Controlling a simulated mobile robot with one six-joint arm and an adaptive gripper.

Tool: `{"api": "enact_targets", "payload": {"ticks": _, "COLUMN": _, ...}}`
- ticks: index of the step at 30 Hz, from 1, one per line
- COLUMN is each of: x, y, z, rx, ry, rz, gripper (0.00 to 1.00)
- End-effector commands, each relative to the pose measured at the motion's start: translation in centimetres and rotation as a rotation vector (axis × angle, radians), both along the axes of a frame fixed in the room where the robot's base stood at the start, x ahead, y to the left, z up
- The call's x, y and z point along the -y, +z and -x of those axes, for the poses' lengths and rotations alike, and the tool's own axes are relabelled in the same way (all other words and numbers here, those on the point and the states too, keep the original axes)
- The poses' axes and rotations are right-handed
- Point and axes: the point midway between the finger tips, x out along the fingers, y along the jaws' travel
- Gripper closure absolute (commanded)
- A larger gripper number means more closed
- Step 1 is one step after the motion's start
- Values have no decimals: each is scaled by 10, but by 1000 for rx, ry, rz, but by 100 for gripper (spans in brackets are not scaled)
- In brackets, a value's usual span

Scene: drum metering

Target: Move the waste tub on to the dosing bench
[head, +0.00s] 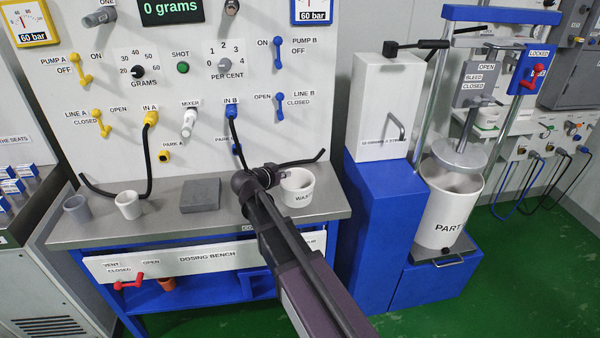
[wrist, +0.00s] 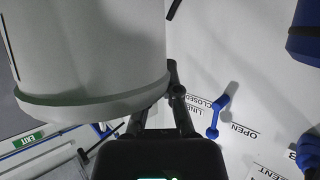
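The waste tub (head: 297,188) is a white round tub with dark lettering, partly covered by my arm. It is at the right end of the dosing bench (head: 338,203), over the steel top. I cannot tell whether its base touches the bench. My gripper (head: 262,180) is at the tub's left side. In the wrist view the tub (wrist: 90,50) fills the upper left, its rim edge towards my gripper (wrist: 165,90). The fingers look closed about the tub's wall at the rim; one finger is partly hidden behind the tub.
A grey cup (head: 76,209), a white cup (head: 128,205) and a dark grey block (head: 201,195) stand on the bench to the left. A black hose (head: 236,140) hangs behind my gripper. A blue cabinet (head: 375,230) and the white PART drum (head: 450,210) are to the right.

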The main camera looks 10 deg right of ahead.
Motion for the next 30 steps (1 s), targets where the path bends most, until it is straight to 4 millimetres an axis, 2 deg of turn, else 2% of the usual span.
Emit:
{"api": "enact_targets", "payload": {"ticks": 1, "x": 6, "y": -2, "z": -11, "rx": 0, "ry": -2, "rz": 0, "gripper": 100}}
{"api": "enact_targets", "payload": {"ticks": 6, "x": 25, "y": -5, "z": -37, "rx": 0, "ry": -1, "rz": 1, "gripper": 100}}
{"api": "enact_targets", "payload": {"ticks": 12, "x": 43, "y": -7, "z": -59, "rx": 1, "ry": 0, "rz": 1, "gripper": 100}}
{"api": "enact_targets", "payload": {"ticks": 17, "x": 49, "y": -8, "z": -65, "rx": 0, "ry": 1, "rz": 1, "gripper": 100}}
{"api": "enact_targets", "payload": {"ticks": 30, "x": 49, "y": -11, "z": -65, "rx": 0, "ry": 1, "rz": 1, "gripper": 100}}
